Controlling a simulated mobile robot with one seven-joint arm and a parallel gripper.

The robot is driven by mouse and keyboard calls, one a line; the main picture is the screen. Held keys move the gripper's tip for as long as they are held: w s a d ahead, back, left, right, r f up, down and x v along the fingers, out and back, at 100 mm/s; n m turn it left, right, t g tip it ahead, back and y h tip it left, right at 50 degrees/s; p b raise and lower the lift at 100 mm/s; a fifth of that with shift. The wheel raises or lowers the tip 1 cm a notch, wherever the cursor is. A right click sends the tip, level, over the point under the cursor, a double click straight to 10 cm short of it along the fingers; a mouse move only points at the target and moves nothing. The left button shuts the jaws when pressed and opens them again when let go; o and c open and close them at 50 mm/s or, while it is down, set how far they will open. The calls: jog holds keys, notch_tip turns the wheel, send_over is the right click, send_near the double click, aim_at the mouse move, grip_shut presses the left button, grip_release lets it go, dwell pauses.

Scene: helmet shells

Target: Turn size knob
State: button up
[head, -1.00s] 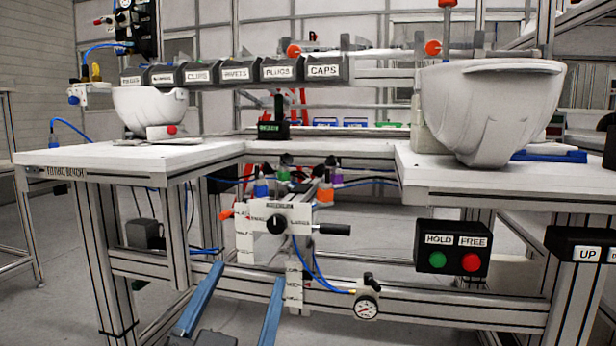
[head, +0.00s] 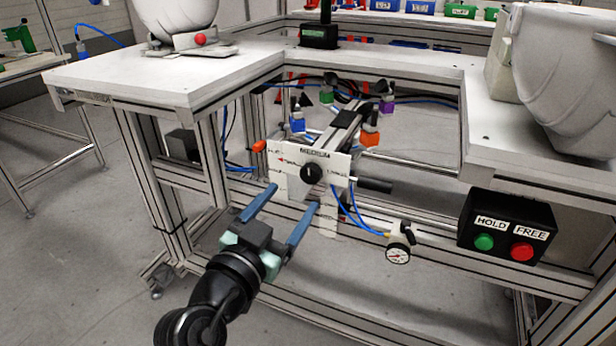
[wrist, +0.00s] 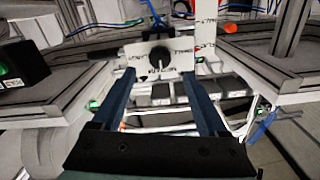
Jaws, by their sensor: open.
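The size knob (head: 311,174) is a round black knob on a white panel (head: 340,168) below the bench recess. Small labels surround it, and one above it appears to read MEDIUM. My gripper (head: 292,208) is open and empty, its two blue fingers pointing at the panel from the front and below the knob. In the wrist view the knob (wrist: 160,60) appears between and beyond the fingertips of my gripper (wrist: 155,74). I cannot tell the exact gap between the fingertips and the panel. Nothing hides the knob.
A black handle (head: 374,185) sticks out right of the panel, and an orange knob (head: 259,146) sits at its left. A pressure gauge (head: 398,254) with blue hoses hangs lower right. The HOLD/FREE button box (head: 508,228) is farther right. White bench tops (head: 130,78) overhang.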

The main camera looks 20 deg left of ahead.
aim_at(309, 177)
jog(key=w, duration=0.7)
jog(key=shift+w+d+b, duration=0.15)
jog(key=shift+w+b, duration=0.1)
jog(key=shift+b, duration=0.1)
grip_shut()
